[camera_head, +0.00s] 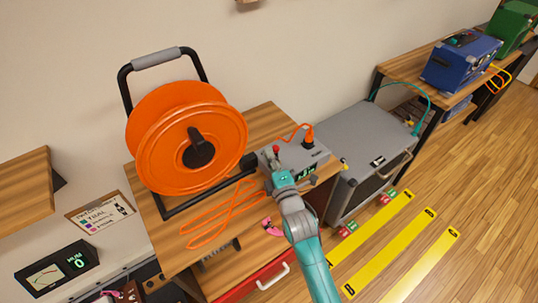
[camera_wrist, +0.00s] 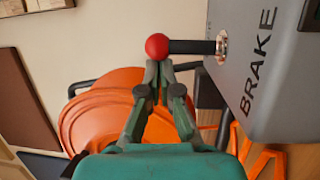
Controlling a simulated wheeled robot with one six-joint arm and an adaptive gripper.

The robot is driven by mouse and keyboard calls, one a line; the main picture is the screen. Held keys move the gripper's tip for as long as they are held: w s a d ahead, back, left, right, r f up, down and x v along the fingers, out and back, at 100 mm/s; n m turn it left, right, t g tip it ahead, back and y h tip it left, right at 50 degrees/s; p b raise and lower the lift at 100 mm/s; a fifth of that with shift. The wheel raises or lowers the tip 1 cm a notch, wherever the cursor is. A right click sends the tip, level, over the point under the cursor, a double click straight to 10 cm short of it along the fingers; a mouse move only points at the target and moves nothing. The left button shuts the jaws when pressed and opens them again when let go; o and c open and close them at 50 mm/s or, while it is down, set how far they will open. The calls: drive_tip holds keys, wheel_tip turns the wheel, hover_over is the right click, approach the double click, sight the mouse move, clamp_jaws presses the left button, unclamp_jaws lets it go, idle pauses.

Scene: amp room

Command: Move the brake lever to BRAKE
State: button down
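The brake lever is a black rod with a red ball knob (camera_wrist: 157,46), standing out from a grey box (camera_wrist: 285,90) marked BRAKE. In the head view the red knob (camera_head: 276,149) shows at the top left of the grey box (camera_head: 316,155), beside the reel. My gripper (camera_wrist: 159,72) has its two fingers drawn together, with the tips right at the knob's lower edge in the wrist view. Whether they touch it I cannot tell. Nothing shows between the fingers. In the head view my gripper (camera_head: 281,172) is just in front of the knob.
A large orange cable reel (camera_head: 165,150) on a black frame stands left of the box on a wooden bench (camera_head: 165,225). Loose orange cable (camera_head: 205,232) lies in front. A grey cabinet (camera_head: 365,135) stands to the right. Yellow strips (camera_head: 380,240) mark the floor.

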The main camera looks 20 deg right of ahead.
drive_tip(key=shift+s+d+f, duration=0.35)
drive_tip(key=shift+s+d, duration=0.05)
drive_tip(key=shift+s, duration=0.2)
idle(2.1)
